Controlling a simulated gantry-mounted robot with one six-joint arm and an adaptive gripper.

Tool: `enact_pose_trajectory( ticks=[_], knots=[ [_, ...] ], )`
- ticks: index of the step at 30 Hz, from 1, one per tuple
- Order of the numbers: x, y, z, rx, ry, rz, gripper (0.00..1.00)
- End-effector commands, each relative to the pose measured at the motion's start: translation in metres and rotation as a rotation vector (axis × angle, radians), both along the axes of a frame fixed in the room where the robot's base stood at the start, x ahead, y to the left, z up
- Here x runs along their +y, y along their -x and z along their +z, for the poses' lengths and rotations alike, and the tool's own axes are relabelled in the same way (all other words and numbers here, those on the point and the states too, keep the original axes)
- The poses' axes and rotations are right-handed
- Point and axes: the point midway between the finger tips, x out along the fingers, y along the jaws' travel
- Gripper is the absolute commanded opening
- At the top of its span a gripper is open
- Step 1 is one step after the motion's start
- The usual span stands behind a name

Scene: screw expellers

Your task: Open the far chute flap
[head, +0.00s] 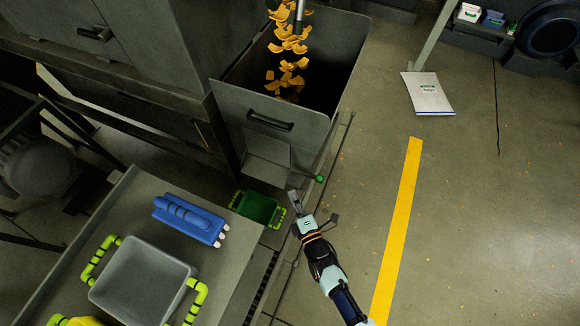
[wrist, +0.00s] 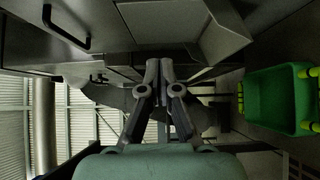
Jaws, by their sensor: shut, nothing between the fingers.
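A grey hopper (head: 250,105) with a black handle stands in the upper middle of the head view. A grey chute (head: 262,172) juts from its lower front, and a lever with a green knob (head: 319,178) sits at the chute's right side. Whether the flap is open or shut I cannot tell. The chute also shows at the top of the wrist view (wrist: 222,38). My gripper (head: 294,197) is just below and left of the green knob, apart from it. Its fingers are together and empty in the wrist view (wrist: 160,66).
A green bin (head: 260,208) with bright green handles stands below the chute, left of my gripper. A table (head: 225,262) at lower left holds a grey tub (head: 140,318) and a blue tool (head: 190,220). Orange pieces fall into the hopper. Open floor lies right, with a yellow stripe (head: 402,215).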

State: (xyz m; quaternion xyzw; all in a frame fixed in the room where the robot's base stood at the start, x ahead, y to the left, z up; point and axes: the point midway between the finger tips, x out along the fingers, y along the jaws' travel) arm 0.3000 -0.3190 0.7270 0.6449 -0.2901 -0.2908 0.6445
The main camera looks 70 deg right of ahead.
Motion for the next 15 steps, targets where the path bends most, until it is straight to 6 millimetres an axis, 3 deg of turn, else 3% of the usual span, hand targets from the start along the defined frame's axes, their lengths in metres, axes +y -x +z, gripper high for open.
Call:
enact_pose_trajectory(
  ticks=[15],
  knots=[
    [-0.078,-0.064,-0.003,-0.001,0.002,-0.002,0.00]
  ],
)
